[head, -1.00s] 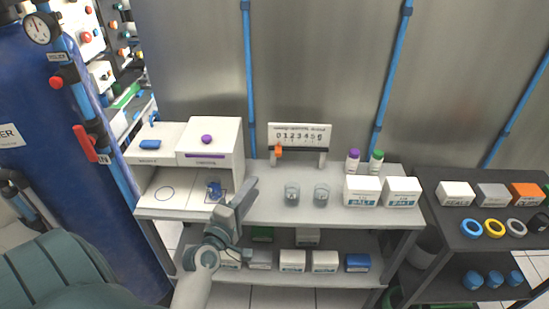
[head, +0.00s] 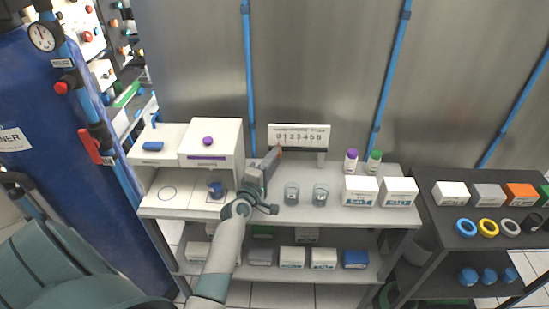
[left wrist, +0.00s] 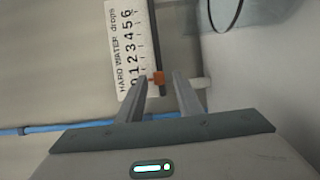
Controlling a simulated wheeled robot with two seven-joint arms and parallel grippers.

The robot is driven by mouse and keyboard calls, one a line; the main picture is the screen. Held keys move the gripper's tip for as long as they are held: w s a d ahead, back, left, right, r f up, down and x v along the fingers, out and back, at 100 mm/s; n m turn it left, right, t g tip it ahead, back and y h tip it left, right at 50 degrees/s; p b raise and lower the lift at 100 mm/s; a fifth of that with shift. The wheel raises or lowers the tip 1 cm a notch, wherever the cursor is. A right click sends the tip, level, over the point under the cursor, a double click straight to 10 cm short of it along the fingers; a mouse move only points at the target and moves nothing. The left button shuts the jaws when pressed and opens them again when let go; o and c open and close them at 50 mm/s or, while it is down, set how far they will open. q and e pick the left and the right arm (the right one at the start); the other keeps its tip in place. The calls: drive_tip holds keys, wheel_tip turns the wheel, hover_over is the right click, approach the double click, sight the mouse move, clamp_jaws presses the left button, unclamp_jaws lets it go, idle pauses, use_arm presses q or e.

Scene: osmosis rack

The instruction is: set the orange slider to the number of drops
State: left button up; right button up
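The white drop scale (head: 301,131) stands at the back of the bench, numbered 0 to 6. It also shows turned sideways in the left wrist view (left wrist: 119,25), headed HARD WATER drops. The orange slider (left wrist: 158,77) sits on a dark rail near the low end, about 0 to 1. In the head view the orange slider (head: 280,152) is mostly hidden by my left gripper (head: 275,155). In the left wrist view my left gripper (left wrist: 161,78) is open, its fingertips on either side of the slider; contact is unclear. My right gripper is not in view.
Two clear beakers (head: 291,194) stand just right of my left gripper. Two capped vials (head: 351,161) and two white boxes (head: 360,191) stand farther right. A white cabinet (head: 210,143) is to the left. A metal wall is behind the scale.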

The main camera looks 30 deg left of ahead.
use_arm(q)
drive_tip(key=shift+w, duration=0.25)
clamp_jaws()
drive_tip(key=shift+w+d+p, duration=0.2)
drive_tip(key=shift+w+d, duration=0.15)
drive_tip(key=shift+d, duration=0.25)
drive_tip(key=shift+w+d+p, duration=0.15)
drive_tip(key=shift+w+d, duration=0.2)
drive_tip(key=shift+d, duration=0.25)
drive_tip(key=shift+w+d, duration=0.15)
drive_tip(key=shift+d, duration=0.1)
unclamp_jaws()
